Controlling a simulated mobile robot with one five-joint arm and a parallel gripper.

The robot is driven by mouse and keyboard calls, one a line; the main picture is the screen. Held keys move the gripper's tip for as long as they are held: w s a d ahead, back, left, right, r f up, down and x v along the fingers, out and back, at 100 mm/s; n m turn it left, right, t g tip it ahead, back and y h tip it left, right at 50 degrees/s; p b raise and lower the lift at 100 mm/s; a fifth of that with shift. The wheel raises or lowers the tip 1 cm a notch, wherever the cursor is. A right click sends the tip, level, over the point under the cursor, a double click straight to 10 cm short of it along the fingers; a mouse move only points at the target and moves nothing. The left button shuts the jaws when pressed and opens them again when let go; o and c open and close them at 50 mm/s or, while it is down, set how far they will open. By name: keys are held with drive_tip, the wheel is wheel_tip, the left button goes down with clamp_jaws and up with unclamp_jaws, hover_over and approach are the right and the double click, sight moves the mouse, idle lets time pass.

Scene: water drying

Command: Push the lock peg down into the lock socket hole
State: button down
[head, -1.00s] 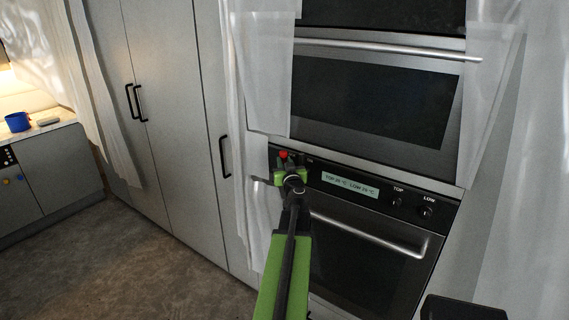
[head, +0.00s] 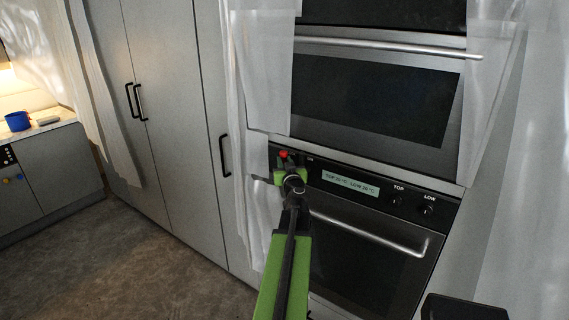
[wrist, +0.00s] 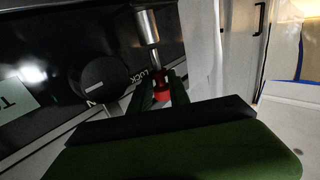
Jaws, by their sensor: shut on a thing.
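The lock peg shows a red head (wrist: 162,90) in the wrist view, with a silver metal shaft (wrist: 153,58) running from it toward the top of the picture. A wider silver cylinder (wrist: 147,26) lies in line with the shaft; I cannot tell whether it is the socket. The LOCK label is beside them on the black panel. My gripper (wrist: 160,88) is shut on the red head, one dark finger on each side. In the head view my gripper (head: 285,172) is at the panel's left end, just below a small red part (head: 283,154). The socket hole is not visible.
The oven control panel (head: 325,180) carries a lit display (head: 350,184) and two knobs, TOP and LOW. A black knob (wrist: 100,77) is close to my gripper in the wrist view. A lower oven handle (head: 375,236) and hanging white curtains (head: 258,80) are nearby.

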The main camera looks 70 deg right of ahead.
sight(285, 154)
wheel_tip(285, 154, up, 4)
drive_tip(key=p, duration=0.4)
drive_tip(key=shift+r, duration=0.25)
drive_tip(key=shift+f, duration=0.15)
idle(1.4)
drive_tip(key=shift+f+b, duration=0.35)
drive_tip(key=shift+b, duration=0.05)
drive_tip(key=shift+f+b, duration=2.3)
drive_tip(key=c, duration=1.1)
unclamp_jaws()
drive_tip(key=shift+r, duration=0.1)
drive_tip(key=shift+c, duration=0.2)
drive_tip(key=shift+a, duration=0.1)
